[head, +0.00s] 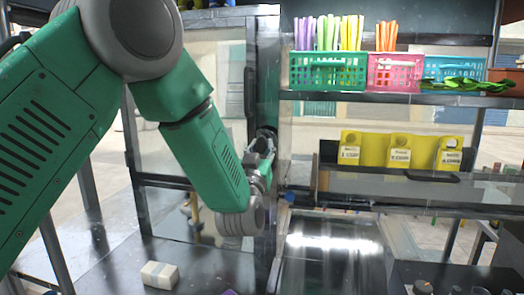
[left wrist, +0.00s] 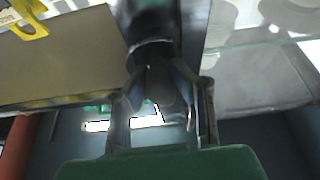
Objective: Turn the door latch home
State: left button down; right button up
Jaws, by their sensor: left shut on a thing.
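The door latch (head: 266,134) is a small dark piece on the dark upright post beside the glass-panelled door (head: 180,165). My left gripper (head: 262,148) is at the post and shut on the latch, mostly seen from behind my arm. In the left wrist view, the two fingers of my left gripper (left wrist: 161,88) close around a dark rounded part of the latch (left wrist: 159,84). The latch's exact angle is hard to tell, as the fingers cover much of it. My right gripper is not in view.
A shelf (head: 400,97) at the right holds a green basket (head: 328,72) and a pink basket (head: 393,73) of coloured sticks. Yellow holders (head: 400,150) stand below. A pale block (head: 160,275) lies on the dark counter (head: 110,262). My arm fills the left side.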

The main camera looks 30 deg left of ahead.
pick_arm(q)
jog(key=n+y+b, duration=0.1)
jog(key=n+b, duration=0.1)
jog(key=n, duration=0.1)
jog(key=shift+d+g+y, duration=0.1)
jog(key=shift+g+y, duration=0.2)
jog(key=shift+y, duration=0.1)
jog(key=n+g+y+b, duration=0.1)
jog(key=n+b, duration=0.1)
jog(key=n, duration=0.2)
jog(key=shift+y, duration=0.3)
jog(key=n+g+y+b, duration=0.1)
jog(key=n, duration=0.1)
jog(key=n+b, duration=0.2)
jog(key=shift+n+g+y, duration=0.4)
jog(key=n+g+b, duration=0.1)
jog(key=n, duration=0.1)
jog(key=n+g+b, duration=0.1)
jog(key=n, duration=0.2)
jog(key=shift+y+b, duration=0.3)
jog(key=shift+b, duration=0.05)
jog(key=shift+d+n+g+h+b, duration=0.15)
jog(key=shift+n+g+b, duration=0.35)
jog(key=shift+n, duration=0.65)
jog(key=shift+a+n+g+h+b, duration=0.1)
jog(key=shift+n+g+h+b, duration=0.25)
jog(key=shift+n, duration=0.8)
jog(key=shift+f, duration=0.1)
